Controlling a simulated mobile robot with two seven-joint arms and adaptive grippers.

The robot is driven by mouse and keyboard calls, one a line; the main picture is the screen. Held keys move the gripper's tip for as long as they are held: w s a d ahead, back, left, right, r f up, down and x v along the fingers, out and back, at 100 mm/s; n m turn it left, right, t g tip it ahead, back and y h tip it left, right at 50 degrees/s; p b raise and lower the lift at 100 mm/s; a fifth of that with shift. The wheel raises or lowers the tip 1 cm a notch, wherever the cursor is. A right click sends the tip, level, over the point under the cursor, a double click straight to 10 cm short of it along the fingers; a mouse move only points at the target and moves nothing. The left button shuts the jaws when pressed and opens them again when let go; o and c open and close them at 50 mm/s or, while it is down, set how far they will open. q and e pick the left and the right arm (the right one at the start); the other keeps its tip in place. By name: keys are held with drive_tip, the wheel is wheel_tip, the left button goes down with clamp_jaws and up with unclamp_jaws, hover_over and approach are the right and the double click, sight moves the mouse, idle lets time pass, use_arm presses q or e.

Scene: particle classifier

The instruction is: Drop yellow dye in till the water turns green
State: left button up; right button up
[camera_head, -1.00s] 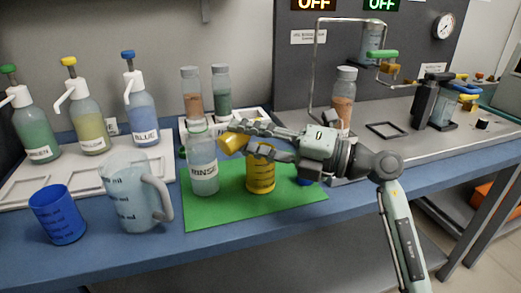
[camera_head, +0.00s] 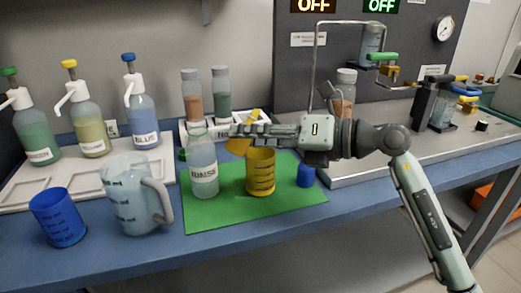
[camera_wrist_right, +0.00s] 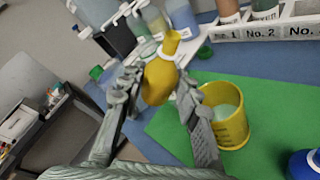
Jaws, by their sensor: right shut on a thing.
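A small yellow dye bottle (camera_wrist_right: 160,82) with a narrow neck is held between the fingers of my right gripper (camera_wrist_right: 158,100). In the head view, my right gripper (camera_head: 242,138) is level above the green mat, and the bottle (camera_head: 238,147) shows around the fingertips. A yellow beaker (camera_head: 260,178) with dark markings stands upright on the mat below the gripper. In the wrist view the beaker (camera_wrist_right: 231,134) holds a pale grey-green liquid. The bottle is above the beaker and apart from it. My left gripper is not in view.
A RINSE bottle (camera_head: 203,180) stands left of the beaker. A small blue container (camera_head: 306,176) is to its right. A clear jug (camera_head: 130,210), a blue cup (camera_head: 58,218) and pump bottles are at left. The green mat's front (camera_head: 225,213) is clear.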

sight(232, 147)
drive_tip(key=n+h, duration=0.1)
drive_tip(key=s+a+f+n, duration=0.1)
drive_tip(key=n, duration=0.1)
drive_tip(key=n+h, duration=0.1)
drive_tip(key=shift+s+a+f+t+h, duration=0.3)
drive_tip(key=shift+s+t, duration=0.1)
drive_tip(key=shift+s+a+r+n+t+h, duration=0.2)
drive_tip(key=shift+a+r+n+t+h, duration=0.1)
drive_tip(key=shift+n, duration=0.25)
drive_tip(key=shift+s+a+r+n+t+h, duration=0.2)
drive_tip(key=shift+n+h, duration=0.1)
drive_tip(key=shift+n, duration=0.25)
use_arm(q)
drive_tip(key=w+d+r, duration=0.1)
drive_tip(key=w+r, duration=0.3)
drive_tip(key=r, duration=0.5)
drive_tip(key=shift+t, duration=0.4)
use_arm(e)
wheel_tip(232, 147, up, 2)
drive_tip(key=shift+r, duration=0.1)
drive_tip(key=shift+d, duration=0.1)
